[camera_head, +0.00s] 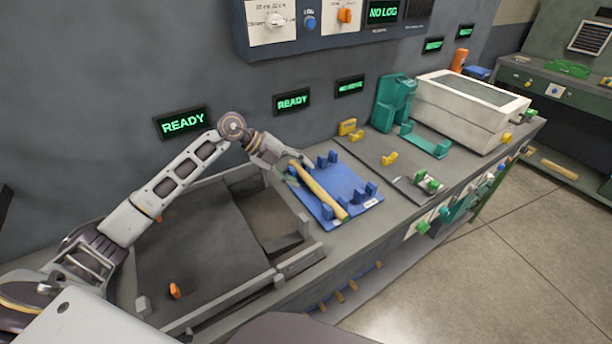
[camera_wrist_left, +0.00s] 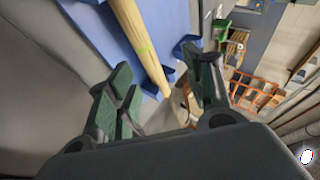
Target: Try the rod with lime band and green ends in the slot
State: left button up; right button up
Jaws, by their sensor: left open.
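A light wooden rod (camera_head: 318,188) lies slanted over a blue tray (camera_head: 335,176) with blue upright holders. My left gripper (camera_head: 290,172) is open at the rod's far end, beside the tray's left edge. In the left wrist view the dark green finger pads (camera_wrist_left: 165,78) stand apart, with the near end of the rod just ahead of the gap between them. I cannot tell which fixture is the slot. My right gripper is out of view.
A grey bin (camera_head: 190,245) with raised walls stands left of the tray. A dark plate (camera_head: 400,172) with yellow and green holders lies to the right, before a teal stand (camera_head: 393,102) and a white box machine (camera_head: 470,105). Lit signs hang on the wall behind.

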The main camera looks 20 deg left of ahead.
pick_arm(q)
jog(key=shift+v, duration=2.9)
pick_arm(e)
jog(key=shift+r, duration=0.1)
pick_arm(q)
notch_tip(320, 180, up, 10)
jog(key=p, duration=0.9)
jog(key=shift+p, duration=0.4)
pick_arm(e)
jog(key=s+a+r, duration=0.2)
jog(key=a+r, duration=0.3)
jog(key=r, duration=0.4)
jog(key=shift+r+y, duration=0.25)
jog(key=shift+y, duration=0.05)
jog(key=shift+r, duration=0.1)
